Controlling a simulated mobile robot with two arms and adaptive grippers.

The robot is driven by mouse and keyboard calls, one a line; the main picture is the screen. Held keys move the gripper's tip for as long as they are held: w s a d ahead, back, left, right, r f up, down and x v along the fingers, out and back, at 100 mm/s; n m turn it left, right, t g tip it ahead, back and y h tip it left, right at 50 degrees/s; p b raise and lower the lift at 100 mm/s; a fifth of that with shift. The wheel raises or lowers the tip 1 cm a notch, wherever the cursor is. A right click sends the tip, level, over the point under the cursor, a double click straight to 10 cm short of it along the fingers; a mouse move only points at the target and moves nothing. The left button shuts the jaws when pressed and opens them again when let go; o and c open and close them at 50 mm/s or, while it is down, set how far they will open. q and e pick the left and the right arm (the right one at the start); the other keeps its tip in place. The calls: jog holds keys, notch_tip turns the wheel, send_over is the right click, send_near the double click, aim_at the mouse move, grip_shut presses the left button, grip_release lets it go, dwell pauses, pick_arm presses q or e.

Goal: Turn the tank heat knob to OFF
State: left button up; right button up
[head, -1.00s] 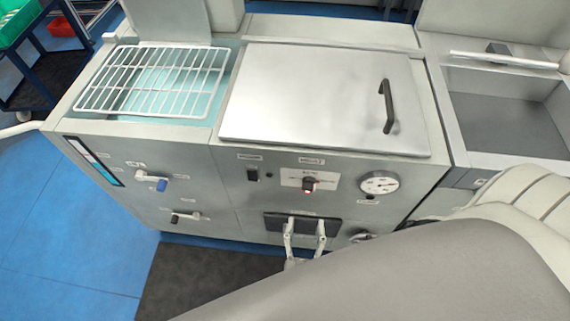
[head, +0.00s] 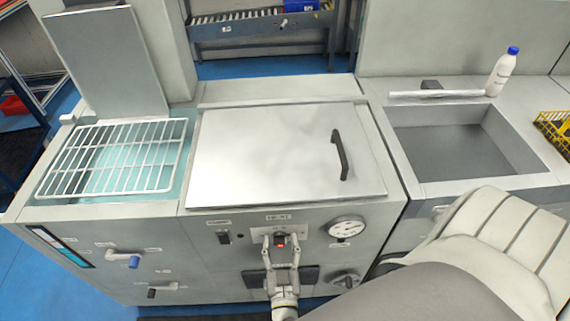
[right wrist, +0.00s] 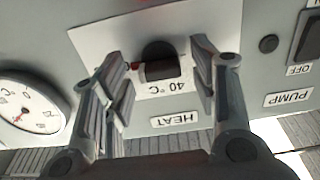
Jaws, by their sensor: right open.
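The tank heat knob (head: 281,240) is a small dark knob with a red part on a white plate on the front panel. In the right wrist view the knob (right wrist: 162,66) appears upside down, with a red mark at its left end, beside a "40 °C" marking and a "HEAT" label (right wrist: 188,120). An OFF position on its dial cannot be read. My right gripper (head: 281,247) is open in front of the knob, one finger on each side. The wrist view shows gaps between the fingers (right wrist: 159,72) and the knob. My left gripper is not in view.
A round gauge (head: 346,228) is right of the knob and a pump switch (head: 223,238) left. Below are a dark panel recess (head: 251,279) and another knob (head: 346,281). The tank lid (head: 270,155) is shut. A blue-handled valve (head: 134,262) is at left.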

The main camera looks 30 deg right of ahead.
jog(key=c, duration=1)
